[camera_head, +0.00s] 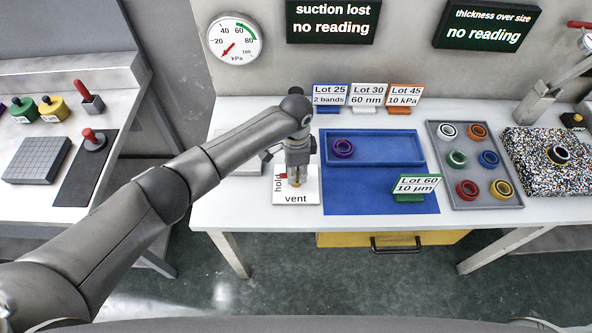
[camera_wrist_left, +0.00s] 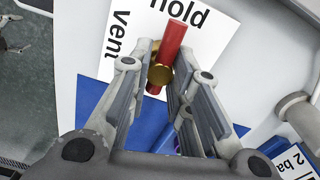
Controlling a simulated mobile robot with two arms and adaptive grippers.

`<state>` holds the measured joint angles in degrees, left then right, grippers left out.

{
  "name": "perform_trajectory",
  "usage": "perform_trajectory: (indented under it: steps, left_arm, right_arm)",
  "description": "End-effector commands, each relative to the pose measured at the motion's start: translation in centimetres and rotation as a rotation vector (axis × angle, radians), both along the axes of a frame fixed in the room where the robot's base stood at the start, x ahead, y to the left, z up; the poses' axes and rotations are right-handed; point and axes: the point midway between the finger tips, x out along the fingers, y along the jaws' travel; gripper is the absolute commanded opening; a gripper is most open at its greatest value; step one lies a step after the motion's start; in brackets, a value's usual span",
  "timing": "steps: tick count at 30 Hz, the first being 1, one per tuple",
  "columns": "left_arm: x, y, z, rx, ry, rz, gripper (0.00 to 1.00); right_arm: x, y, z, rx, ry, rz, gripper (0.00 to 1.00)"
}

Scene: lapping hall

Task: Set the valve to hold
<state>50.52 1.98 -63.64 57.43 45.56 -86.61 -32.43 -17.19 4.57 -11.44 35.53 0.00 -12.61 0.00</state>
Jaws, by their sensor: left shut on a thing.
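The valve plate (camera_head: 310,192) is a white square on the table, marked "hold" along its left side and "vent" along its front edge. The valve has a red lever (camera_wrist_left: 174,38) on a brass hub (camera_wrist_left: 160,75). My left gripper (camera_head: 296,181) reaches down over the plate and is shut on the valve's lever near the hub. In the left wrist view the lever's longer red end points toward the word "hold". A bit of red (camera_head: 283,176) also shows beside "hold" in the head view; the gripper hides much of the rest. My right gripper is not in view.
A blue tray (camera_head: 375,161) with a purple ring stands right of the plate on a blue mat (camera_head: 345,205). A grey tray (camera_head: 470,190) of rings is further right. Lot cards stand behind and one in front. A gauge (camera_head: 235,40) and signs reading "suction lost" (camera_head: 333,20) hang above.

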Motion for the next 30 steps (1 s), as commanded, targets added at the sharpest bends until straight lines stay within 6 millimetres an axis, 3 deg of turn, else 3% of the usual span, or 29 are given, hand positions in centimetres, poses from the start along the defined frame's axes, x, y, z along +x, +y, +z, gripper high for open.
perform_trajectory:
  steps: [17, 18, 23, 30]
  left_arm:
    - [0.12, -0.01, 0.12, -0.001, -0.003, -0.034, 0.00]
    - [0.12, -0.01, 0.12, -0.001, -0.003, -0.034, 0.20]
    - [0.10, -0.01, 0.10, -0.001, -0.002, -0.033, 0.41]
    - [0.04, -0.01, 0.04, 0.000, -0.001, -0.033, 0.42]
  right_arm:
    - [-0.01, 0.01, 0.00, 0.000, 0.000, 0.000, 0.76]
    - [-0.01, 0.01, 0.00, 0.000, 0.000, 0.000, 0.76]
    - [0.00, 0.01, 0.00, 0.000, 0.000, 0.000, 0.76]
    - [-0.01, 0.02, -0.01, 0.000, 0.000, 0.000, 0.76]
